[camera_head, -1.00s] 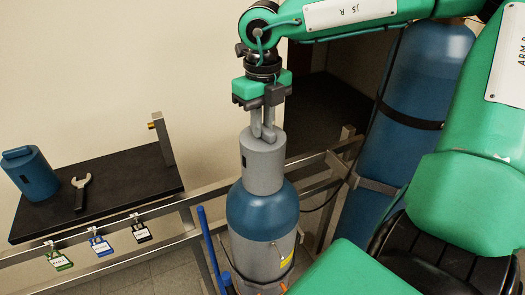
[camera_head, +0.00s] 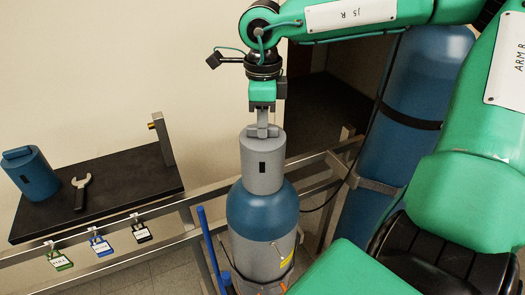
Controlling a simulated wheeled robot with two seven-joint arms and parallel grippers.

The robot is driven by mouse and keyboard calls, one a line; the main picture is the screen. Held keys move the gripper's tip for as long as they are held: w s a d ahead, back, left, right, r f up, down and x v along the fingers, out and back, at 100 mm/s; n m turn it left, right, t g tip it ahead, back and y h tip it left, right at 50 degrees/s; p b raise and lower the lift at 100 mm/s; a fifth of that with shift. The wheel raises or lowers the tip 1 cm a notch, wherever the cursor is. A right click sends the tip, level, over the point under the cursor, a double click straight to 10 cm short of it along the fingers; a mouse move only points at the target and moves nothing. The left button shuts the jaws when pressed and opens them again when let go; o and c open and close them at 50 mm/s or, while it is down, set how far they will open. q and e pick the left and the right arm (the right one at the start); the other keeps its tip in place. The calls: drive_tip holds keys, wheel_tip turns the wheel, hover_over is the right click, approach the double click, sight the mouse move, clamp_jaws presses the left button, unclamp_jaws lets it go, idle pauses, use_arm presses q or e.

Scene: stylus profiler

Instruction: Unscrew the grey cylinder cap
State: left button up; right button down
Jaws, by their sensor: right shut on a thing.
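The grey cylinder cap (camera_head: 262,165) sits upright on top of the blue-shouldered gas cylinder (camera_head: 262,215) in the middle of the head view. A dark slot shows in the cap's front side. My right gripper (camera_head: 263,131) points straight down over the cap, with its fingers at the cap's top. It is shut on the top of the cap; the exact contact is partly hidden. My left gripper is not in view.
A black shelf (camera_head: 120,195) at the left holds a blue cap (camera_head: 30,173) and a wrench (camera_head: 80,192). Tagged padlocks (camera_head: 100,244) hang from the metal rail. Another blue cylinder (camera_head: 415,95) stands behind at the right.

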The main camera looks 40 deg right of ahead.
drive_tip(key=n, duration=0.5)
drive_tip(key=shift+s+f+n, duration=0.15)
drive_tip(key=shift+f+n, duration=0.1)
drive_tip(key=shift+n, duration=0.05)
drive_tip(key=shift+r, duration=0.45)
drive_tip(key=shift+r, duration=0.3)
drive_tip(key=shift+w, duration=0.2)
drive_tip(key=shift+r, duration=0.15)
drive_tip(key=shift+r+p, duration=1.05)
drive_tip(key=shift+r, duration=0.65)
